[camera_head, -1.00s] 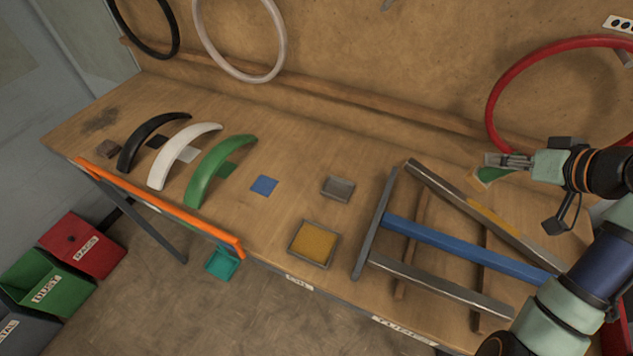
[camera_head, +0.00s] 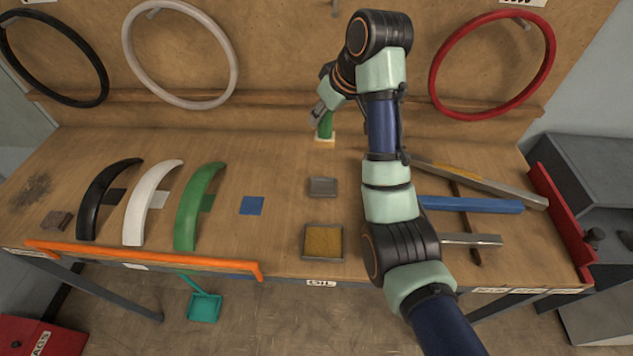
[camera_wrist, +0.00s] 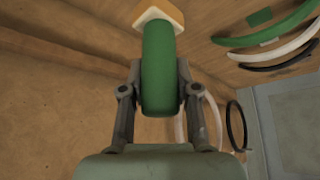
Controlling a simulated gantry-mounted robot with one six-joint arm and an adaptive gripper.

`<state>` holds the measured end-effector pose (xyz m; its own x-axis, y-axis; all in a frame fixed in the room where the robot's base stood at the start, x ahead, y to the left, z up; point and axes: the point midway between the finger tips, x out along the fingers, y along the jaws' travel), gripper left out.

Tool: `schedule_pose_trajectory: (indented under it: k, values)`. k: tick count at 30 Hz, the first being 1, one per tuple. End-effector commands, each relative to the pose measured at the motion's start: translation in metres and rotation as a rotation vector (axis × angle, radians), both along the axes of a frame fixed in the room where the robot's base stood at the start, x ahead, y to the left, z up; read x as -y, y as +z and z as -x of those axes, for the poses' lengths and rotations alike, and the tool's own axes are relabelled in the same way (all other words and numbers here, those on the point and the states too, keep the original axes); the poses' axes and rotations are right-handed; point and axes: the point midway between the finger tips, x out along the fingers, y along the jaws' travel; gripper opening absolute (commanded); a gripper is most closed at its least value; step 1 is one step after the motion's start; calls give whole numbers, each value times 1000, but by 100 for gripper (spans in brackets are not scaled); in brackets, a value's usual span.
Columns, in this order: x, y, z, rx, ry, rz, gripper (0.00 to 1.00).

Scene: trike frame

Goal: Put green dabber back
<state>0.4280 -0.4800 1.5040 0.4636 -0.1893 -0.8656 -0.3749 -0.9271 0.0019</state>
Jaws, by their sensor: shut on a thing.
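The green dabber (camera_head: 325,125) has a green handle and a pale pad at its lower end. My gripper (camera_head: 319,113) is shut on its handle, at the back of the bench behind the small trays. The dabber is about upright, pad down; I cannot tell whether the pad touches the wood. In the wrist view the green handle (camera_wrist: 158,65) sits between both fingers of my gripper (camera_wrist: 157,92), and the pad (camera_wrist: 160,14) points away from the palm. A small empty grey tray (camera_head: 323,187) and a larger tray with a yellow-brown filling (camera_head: 307,243) stand in front.
Black (camera_head: 98,200), white (camera_head: 150,205) and green (camera_head: 196,208) fenders lie at the left. A blue square (camera_head: 251,206) lies beside the trays.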

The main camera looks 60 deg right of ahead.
Motion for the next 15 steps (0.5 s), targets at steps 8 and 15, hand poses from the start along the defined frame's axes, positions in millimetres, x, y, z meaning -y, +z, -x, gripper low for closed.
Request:
schedule_pose_trajectory:
  k: [8,15]
  values:
    - [-1,-87,1,-3,0,-4,0]
    - [0,-124,0,1,1,0,0]
